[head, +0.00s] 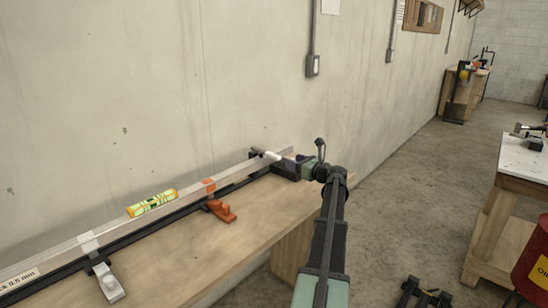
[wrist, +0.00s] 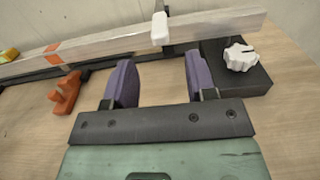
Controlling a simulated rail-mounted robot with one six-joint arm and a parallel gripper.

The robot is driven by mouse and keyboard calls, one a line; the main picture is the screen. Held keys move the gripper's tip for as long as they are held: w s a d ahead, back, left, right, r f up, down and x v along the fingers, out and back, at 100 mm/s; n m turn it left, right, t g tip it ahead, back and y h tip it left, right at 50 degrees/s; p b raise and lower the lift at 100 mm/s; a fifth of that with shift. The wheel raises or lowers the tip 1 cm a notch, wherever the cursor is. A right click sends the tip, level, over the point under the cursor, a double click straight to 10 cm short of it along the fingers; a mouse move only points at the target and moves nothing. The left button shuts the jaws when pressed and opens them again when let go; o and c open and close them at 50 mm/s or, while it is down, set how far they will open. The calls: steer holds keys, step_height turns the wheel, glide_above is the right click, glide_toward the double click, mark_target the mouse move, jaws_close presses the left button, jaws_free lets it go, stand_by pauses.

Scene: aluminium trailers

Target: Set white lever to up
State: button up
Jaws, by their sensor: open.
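A white lever-like piece (head: 266,155) sits at the far end of the long aluminium bar (head: 150,208). In the wrist view its blunt white end (wrist: 160,29) stands in front of the bar, beyond the gap between my fingers. A second, pale grey-white lever (head: 108,283) lies folded outward and down onto the bench at the near left. The frames do not settle which one the task means. My gripper (wrist: 159,72) is open and empty, with purple fingers spread short of the bar. In the head view my gripper (head: 292,161) is near the far white piece, partly hidden by my wrist.
An orange lever (head: 221,210) lies outward beside the bar, also at left in the wrist view (wrist: 66,93). A yellow-green level (head: 152,203) rests on the bar. A black block (wrist: 235,75) with a white knob (wrist: 240,57) stands right of my gripper. The bench front (head: 190,265) is clear.

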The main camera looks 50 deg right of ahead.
mark_target(274, 154)
steer(key=w, duration=1)
steer(key=shift+w+d, duration=0.4)
steer(key=shift+c, duration=0.5)
jaws_close()
